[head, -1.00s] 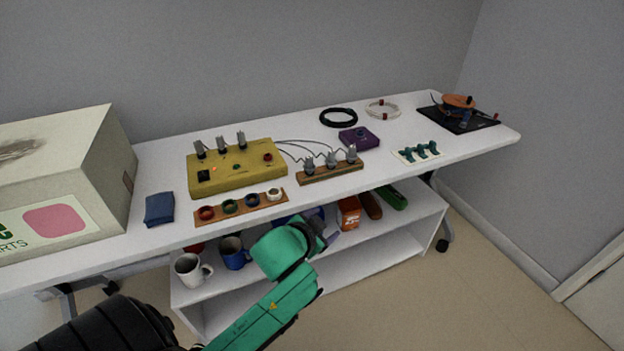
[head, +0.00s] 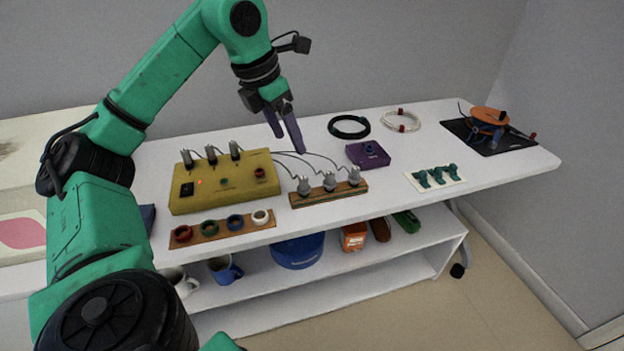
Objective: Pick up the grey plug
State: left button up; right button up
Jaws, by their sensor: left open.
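Grey plugs stand upright in two places. Three are in a wooden rack (head: 340,194) on the white table: a left one (head: 304,187), a middle one (head: 329,181) and a right one (head: 353,175), each with a thin cable running back. Three more grey plugs (head: 211,154) stand at the back of the yellow box (head: 222,184). My left gripper (head: 287,142) is open and empty, fingers pointing down, above and behind the rack's left end in the head view. It appears apart from all plugs. My right gripper is not in view.
A strip with coloured rings (head: 208,231) lies in front of the yellow box. A purple box (head: 367,154), black cable coil (head: 349,127), white coil (head: 401,121) and card with teal pieces (head: 434,178) lie to the right. Mugs and a blue tub (head: 297,252) are on the shelf below.

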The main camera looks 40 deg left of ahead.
pick_arm(q)
jog(key=b+x, duration=0.1)
jog(key=x, duration=0.6)
jog(key=b+x, duration=0.1)
jog(key=x, duration=0.6)
jog(key=shift+s+a+f, duration=0.1)
jog(key=shift+s+f, duration=0.1)
grip_shut()
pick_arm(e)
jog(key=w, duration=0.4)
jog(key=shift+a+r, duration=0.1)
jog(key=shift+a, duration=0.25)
pick_arm(q)
jog(key=shift+r, duration=0.55)
notch_tip(320, 180, up, 13)
jog(key=p, duration=0.3)
notch_tip(320, 180, up, 6)
jog(key=p, duration=0.2)
send_over(304, 177)
jog(key=shift+s, duration=0.15)
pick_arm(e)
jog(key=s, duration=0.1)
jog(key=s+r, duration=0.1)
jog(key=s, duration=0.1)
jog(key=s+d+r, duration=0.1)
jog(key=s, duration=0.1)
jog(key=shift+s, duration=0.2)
pick_arm(q)
jog(key=shift+r, duration=0.1)
